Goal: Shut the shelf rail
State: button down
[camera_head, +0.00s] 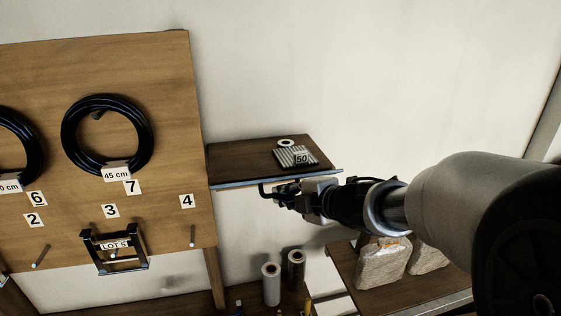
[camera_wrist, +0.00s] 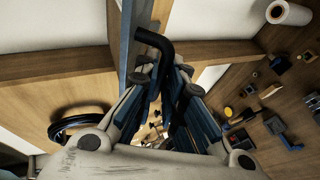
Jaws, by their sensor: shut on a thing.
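The small brown shelf (camera_head: 235,160) is on the wall right of the wooden board. A pale blue-grey strip (camera_head: 235,183) runs along its front edge. A black bent bar (camera_head: 262,188), which I take for the shelf rail, shows just below that edge. My gripper (camera_head: 278,193) is at the bar, below the middle of the shelf front. In the wrist view the bar (camera_wrist: 152,38) bends and runs down between the fingers of my gripper (camera_wrist: 165,75), which is shut on it. The blue-grey strip (camera_wrist: 127,40) stands close beside it. The fingers hide the bar's lower part.
A grey ribbed block marked 50 (camera_head: 297,157) and a white ring (camera_head: 286,143) lie on the shelf. White rolls (camera_head: 271,283) stand below the shelf. The wall above the shelf is clear.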

jog(key=r+g+p, duration=0.1)
jog(key=g+p, duration=0.1)
jog(key=w+r+m+g+h+p, duration=0.1)
jog(key=g+p, duration=0.1)
jog(key=w+r+g+h+p, duration=0.1)
jog(key=r+g+p, duration=0.1)
jog(key=shift+a, duration=0.2)
jog(key=shift+w+a+r+m+g+h, duration=0.1)
jog(key=shift+w+r+m+g+h, duration=0.2)
jog(key=shift+g, duration=0.65)
jog(key=shift+w+a+r+m+g+h, duration=0.1)
jog(key=shift+w+r+m+g+h, duration=0.2)
jog(key=shift+g, duration=0.65)
jog(key=shift+w+r, duration=0.1)
jog(key=shift+r, duration=0.05)
jog(key=c, duration=2)
grip_release()
jog(key=shift+o, duration=0.2)
jog(key=w+v, duration=0.1)
jog(key=v, duration=1.1)
jog(key=shift+s+d, duration=0.15)
jog(key=shift+s, duration=0.3)
